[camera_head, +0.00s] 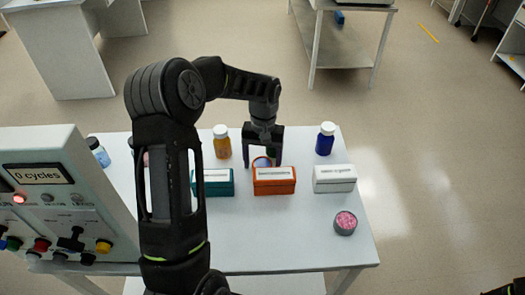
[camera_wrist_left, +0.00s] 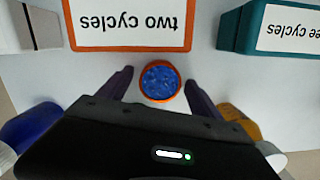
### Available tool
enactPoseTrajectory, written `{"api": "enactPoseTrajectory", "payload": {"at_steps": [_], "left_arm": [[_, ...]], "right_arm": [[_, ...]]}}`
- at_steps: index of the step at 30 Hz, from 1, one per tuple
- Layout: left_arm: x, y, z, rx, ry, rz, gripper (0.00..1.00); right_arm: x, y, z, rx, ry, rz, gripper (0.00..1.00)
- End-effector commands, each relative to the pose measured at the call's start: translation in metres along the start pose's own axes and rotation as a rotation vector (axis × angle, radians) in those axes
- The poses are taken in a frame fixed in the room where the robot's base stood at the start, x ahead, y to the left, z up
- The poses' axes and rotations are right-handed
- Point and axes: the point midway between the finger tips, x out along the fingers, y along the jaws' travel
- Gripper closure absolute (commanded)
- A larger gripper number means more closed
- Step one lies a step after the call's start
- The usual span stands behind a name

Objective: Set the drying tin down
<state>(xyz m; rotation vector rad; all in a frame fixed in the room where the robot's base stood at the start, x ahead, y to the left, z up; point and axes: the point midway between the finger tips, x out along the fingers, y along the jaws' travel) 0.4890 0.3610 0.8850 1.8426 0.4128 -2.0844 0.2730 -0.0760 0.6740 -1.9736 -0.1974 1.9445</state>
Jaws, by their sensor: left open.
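The drying tin (camera_wrist_left: 160,82), round and orange-rimmed with blue beads inside, stands on the white table behind the orange box labelled "two cycles" (camera_wrist_left: 130,22). In the head view the tin (camera_head: 262,161) is partly hidden by that orange box (camera_head: 273,186) and my gripper. My left gripper (camera_head: 262,164) points down with its fingers either side of the tin. In the left wrist view its open fingers (camera_wrist_left: 159,84) show gaps to the tin on both sides.
A teal box (camera_head: 213,188) and a white box (camera_head: 334,185) flank the orange one. Amber (camera_head: 222,147) and blue (camera_head: 325,143) bottles stand behind. A grey tin with pink beads (camera_head: 345,222) sits front right. A control panel (camera_head: 60,190) reading "0 cycles" fills the left.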

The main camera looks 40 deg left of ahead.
Motion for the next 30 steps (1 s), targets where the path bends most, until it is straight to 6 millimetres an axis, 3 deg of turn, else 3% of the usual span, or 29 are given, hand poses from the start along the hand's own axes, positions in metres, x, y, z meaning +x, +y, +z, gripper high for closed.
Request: {"api": "enactPoseTrajectory", "payload": {"at_steps": [5,19,24,30], "left_arm": [[-0.018,0.0,-0.001,0.0,0.005,0.0,0.26],[-0.107,0.0,-0.001,0.0,0.004,0.0,0.26],[-0.12,0.0,0.0,0.0,0.001,0.0,0.26],[-0.121,0.0,0.0,0.0,0.001,0.0,0.26]], "right_arm": [[0.004,0.001,0.0,-0.001,0.001,-0.001,0.26],[0.017,0.005,-0.002,-0.004,0.005,-0.006,0.26],[0.017,0.005,-0.003,-0.005,0.006,-0.006,0.26],[0.017,0.005,-0.003,-0.005,0.006,-0.006,0.26]]}}
